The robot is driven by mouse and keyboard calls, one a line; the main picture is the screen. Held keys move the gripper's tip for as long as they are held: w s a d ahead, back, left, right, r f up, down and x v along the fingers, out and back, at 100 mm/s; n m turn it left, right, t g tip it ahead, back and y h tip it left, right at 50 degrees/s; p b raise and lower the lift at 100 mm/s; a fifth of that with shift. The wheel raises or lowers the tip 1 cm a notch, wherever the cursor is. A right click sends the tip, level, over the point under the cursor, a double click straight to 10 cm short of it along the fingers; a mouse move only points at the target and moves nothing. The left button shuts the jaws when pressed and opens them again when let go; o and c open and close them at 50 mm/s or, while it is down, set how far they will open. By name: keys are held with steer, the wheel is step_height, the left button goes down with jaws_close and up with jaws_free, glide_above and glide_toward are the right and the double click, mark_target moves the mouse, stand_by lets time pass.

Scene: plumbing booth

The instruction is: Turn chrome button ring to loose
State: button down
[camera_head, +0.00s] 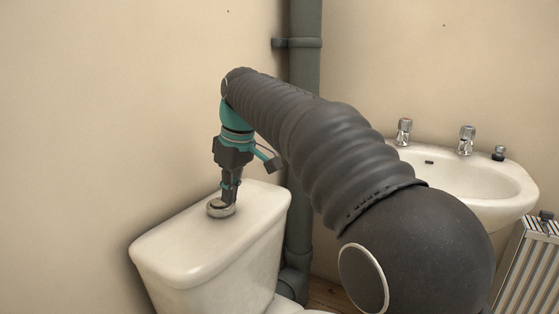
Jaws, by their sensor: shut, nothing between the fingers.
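The chrome button ring (217,211) sits on top of the white toilet cistern lid (180,249). My gripper (229,201) points down at the ring from above, with its fingertips at or just over the ring. The fingers are close together and look shut. They hide part of the ring and its middle, and I cannot tell whether they touch it.
A grey-green vertical pipe (304,75) runs up the corner behind the cistern. A white basin (460,180) with chrome taps (466,140) stands to the right, with a radiator (530,270) at the lower right. My arm crosses in front of the pipe.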

steer(key=shift+s+d+b+x, duration=0.15)
steer(key=shift+b+x, duration=0.25)
steer(key=shift+x, duration=0.45)
steer(key=shift+s+d+b+x, duration=0.15)
steer(key=shift+b+x, duration=0.2)
steer(key=shift+x, duration=0.5)
steer(key=shift+w, duration=0.2)
steer(key=shift+w+d+p, duration=0.7)
steer(key=shift+p, duration=0.75)
steer(key=shift+w+d+p, duration=0.3)
steer(key=shift+w+p, duration=0.6)
steer(key=shift+p, duration=0.5)
steer(key=shift+d, duration=0.1)
steer(key=shift+d, duration=0.25)
steer(key=v, duration=0.3)
steer(key=a+v, duration=0.1)
steer(key=v, duration=0.1)
steer(key=shift+w+r, duration=0.3)
steer(key=shift+r, duration=0.2)
